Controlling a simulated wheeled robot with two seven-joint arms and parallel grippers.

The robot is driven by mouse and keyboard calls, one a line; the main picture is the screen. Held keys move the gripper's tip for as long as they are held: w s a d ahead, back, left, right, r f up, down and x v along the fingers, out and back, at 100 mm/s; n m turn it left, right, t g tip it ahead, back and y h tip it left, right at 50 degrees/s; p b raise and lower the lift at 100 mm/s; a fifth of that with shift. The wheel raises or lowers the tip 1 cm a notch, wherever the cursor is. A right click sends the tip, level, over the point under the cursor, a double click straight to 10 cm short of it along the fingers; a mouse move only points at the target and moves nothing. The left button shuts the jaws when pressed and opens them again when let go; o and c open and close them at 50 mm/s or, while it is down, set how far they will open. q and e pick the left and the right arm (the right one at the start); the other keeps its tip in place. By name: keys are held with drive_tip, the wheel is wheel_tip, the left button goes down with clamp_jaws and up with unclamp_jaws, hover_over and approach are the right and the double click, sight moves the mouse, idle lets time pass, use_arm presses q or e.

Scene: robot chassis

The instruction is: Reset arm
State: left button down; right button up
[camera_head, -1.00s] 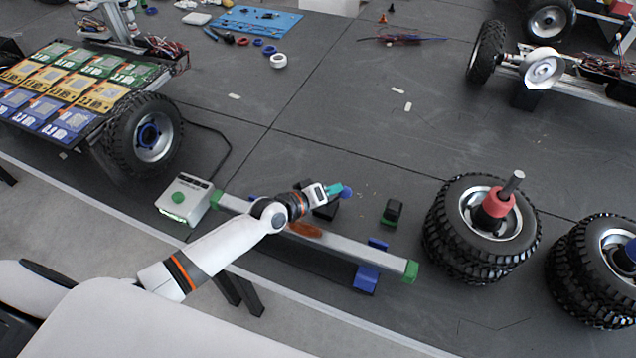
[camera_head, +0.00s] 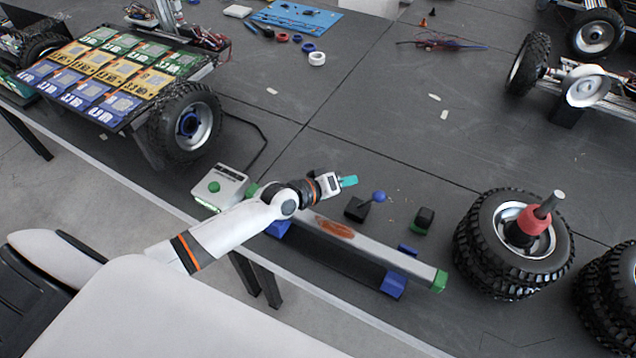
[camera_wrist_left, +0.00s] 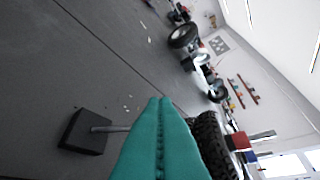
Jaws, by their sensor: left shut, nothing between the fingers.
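My left gripper (camera_head: 349,181) has teal fingers. In the head view it hangs above the table near the grey beam, apart from the blue-knobbed lever (camera_head: 379,197) just to its right. In the left wrist view its teal fingers (camera_wrist_left: 160,140) are pressed together with nothing between them. The lever's dark base (camera_wrist_left: 84,132) and rod show left of the fingers there, while its knob is hidden. My right gripper is not in view.
The long grey beam (camera_head: 375,255) lies on blue supports below my arm. A white box with a green button (camera_head: 220,187) stands left. A small black and green block (camera_head: 423,221) and stacked tires (camera_head: 492,272) are right. Bare table (camera_head: 350,120) lies behind.

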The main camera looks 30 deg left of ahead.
use_arm(q)
drive_tip(key=d+v, duration=0.1)
drive_tip(key=v, duration=0.7)
drive_tip(key=s+d+f+m+g+y, duration=0.25)
drive_tip(key=s+d+m+g, duration=0.2)
drive_tip(key=s, duration=0.65)
drive_tip(key=s+a+f+m+g+y, duration=0.1)
drive_tip(key=s+a+m+g+y, duration=0.25)
drive_tip(key=s, duration=0.85)
wheel_tip(320, 180, down, 28)
drive_tip(key=s+g+b, duration=0.1)
drive_tip(key=g+b, duration=0.1)
drive_tip(key=b, duration=0.1)
drive_tip(key=s+a+f+g+y+b, duration=0.1)
drive_tip(key=s+a+f+b, duration=0.1)
drive_tip(key=s+f, duration=1.5)
drive_tip(key=shift+a+f, duration=0.7)
drive_tip(key=shift+f, duration=0.15)
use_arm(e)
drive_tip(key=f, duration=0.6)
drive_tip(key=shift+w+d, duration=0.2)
